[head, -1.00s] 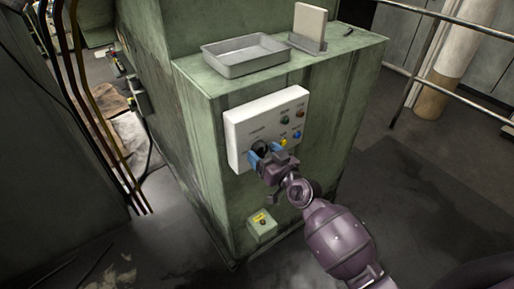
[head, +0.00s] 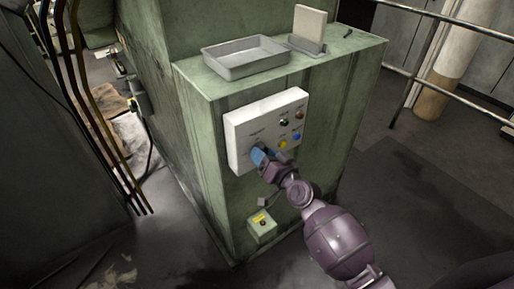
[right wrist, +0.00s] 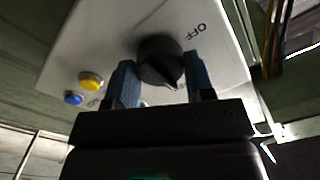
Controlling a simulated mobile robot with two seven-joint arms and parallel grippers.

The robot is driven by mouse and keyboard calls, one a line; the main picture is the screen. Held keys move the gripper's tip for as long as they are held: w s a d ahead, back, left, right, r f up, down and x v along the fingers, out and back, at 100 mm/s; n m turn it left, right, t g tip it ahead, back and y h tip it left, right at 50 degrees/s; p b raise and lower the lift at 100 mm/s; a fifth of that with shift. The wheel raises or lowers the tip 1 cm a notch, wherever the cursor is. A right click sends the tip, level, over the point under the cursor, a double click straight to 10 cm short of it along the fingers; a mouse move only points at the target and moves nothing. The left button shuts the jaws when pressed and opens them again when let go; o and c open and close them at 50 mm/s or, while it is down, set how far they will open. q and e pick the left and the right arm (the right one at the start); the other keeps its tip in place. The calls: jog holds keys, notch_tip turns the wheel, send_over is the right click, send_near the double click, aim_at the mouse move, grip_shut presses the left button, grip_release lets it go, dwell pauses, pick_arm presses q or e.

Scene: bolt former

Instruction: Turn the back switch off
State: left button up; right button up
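The back switch is a black rotary knob (right wrist: 160,62) on a white control panel (right wrist: 95,40). In the right wrist view, an OFF label shows above and right of the knob, and its pointed end faces down and slightly right. My right gripper (right wrist: 162,84) has its two blue fingers on either side of the knob, apparently touching it. In the head view my right gripper (head: 264,156) is at the lower left of the panel (head: 240,135) and hides most of the knob. My left gripper is not in view.
Yellow (head: 283,144) and blue (head: 297,136) buttons sit right of the knob. The panel is on a green cabinet (head: 330,120) with a grey metal tray (head: 225,64) on top. A small switch box (head: 262,227) is below. A railing (head: 450,18) stands at right.

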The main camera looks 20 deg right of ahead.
jog(key=c, duration=0.4)
jog(key=n+p, duration=0.2)
jog(key=n, duration=0.9)
jog(key=o, duration=1.1)
jog(key=shift+o, duration=0.2)
